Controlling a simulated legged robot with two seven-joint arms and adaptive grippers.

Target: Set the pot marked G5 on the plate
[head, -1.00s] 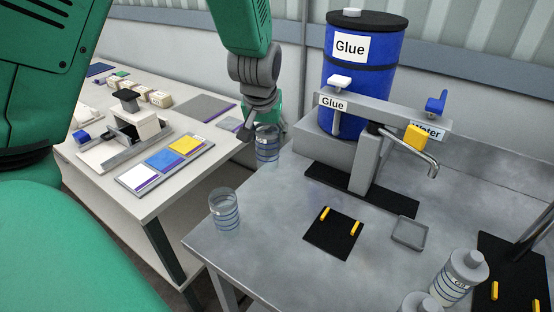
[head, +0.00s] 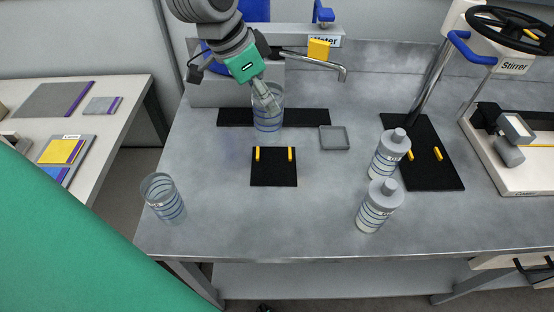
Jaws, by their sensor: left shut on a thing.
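My left gripper (head: 264,97) is shut on a clear pot with blue rings (head: 268,120), held upright in front of the tap's black base. I cannot tell whether the pot touches the bench. A similar clear pot (head: 165,203) stands at the bench's left edge. No G5 mark is readable on either. A black plate with two yellow pegs (head: 273,177) lies in front of the held pot and is empty. Another black plate with yellow pegs (head: 440,172) lies under the stirrer's post at right. I cannot tell which plate the task names. My right gripper is not in view.
A small grey square tray (head: 334,139) lies right of the held pot. Two white capped bottles (head: 386,160) (head: 375,213) stand on the right half. The tap spout (head: 325,63) overhangs the back. The front-middle bench (head: 260,225) is clear.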

